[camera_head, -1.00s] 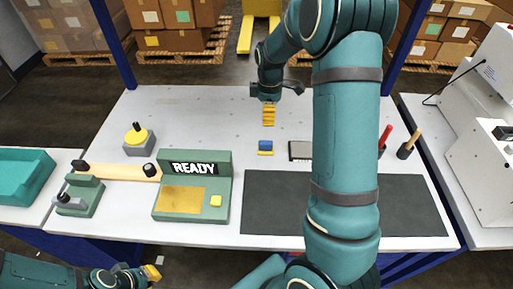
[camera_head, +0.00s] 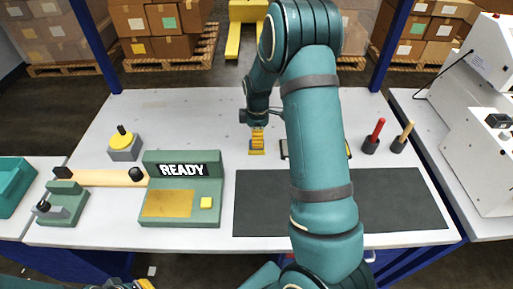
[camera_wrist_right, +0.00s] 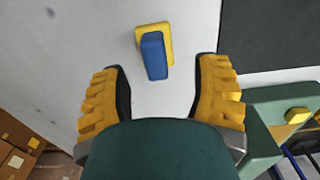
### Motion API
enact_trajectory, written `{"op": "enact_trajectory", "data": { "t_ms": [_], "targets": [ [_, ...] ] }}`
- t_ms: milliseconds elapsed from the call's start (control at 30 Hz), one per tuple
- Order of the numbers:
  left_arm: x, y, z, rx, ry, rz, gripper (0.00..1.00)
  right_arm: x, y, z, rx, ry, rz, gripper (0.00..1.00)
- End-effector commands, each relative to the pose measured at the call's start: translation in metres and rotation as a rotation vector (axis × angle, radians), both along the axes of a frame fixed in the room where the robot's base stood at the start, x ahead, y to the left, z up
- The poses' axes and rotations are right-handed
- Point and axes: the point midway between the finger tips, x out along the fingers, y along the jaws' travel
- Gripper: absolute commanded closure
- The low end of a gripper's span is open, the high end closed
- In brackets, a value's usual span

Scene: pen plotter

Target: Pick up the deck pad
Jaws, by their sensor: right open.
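The deck pad appears to be the small yellow block with a blue upper part, seen in the right wrist view (camera_wrist_right: 154,55) on the light table top. It lies just beyond the tips of my right gripper (camera_wrist_right: 162,75), roughly midway between them, with nothing held.
A green READY console (camera_head: 182,210) and a dark mat (camera_head: 400,200) lie nearer the front. A yellow-topped knob block (camera_head: 124,145) stands left. Red-handled (camera_head: 374,137) and wooden-handled (camera_head: 402,138) tools stand right.

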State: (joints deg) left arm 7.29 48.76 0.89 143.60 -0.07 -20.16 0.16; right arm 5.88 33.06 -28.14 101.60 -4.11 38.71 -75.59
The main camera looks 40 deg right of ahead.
Motion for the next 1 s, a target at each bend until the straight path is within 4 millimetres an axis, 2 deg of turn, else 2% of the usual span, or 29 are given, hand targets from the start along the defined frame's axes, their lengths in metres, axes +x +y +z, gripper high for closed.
{"op": "enact_trajectory", "data": {
  "t_ms": [300,600,767,800,1000],
  "targets": [
    [0.003,0.000,-0.014,0.001,-0.006,0.001,1.00,0.006,-0.001,-0.044,0.000,0.003,0.001,0.38],
    [0.003,0.000,-0.013,0.001,-0.007,0.002,1.00,0.006,-0.002,-0.047,0.000,0.000,0.001,0.40],
    [0.003,0.000,-0.013,0.001,-0.007,0.002,1.00,0.006,-0.002,-0.047,0.000,0.000,0.001,0.96],
    [0.003,0.000,-0.013,0.001,-0.007,0.002,1.00,0.006,-0.002,-0.047,0.000,0.000,0.001,1.00],
    [0.003,0.000,-0.013,0.001,-0.007,0.002,1.00,0.006,-0.002,-0.047,0.000,0.001,0.001,1.00]
  ]
}}
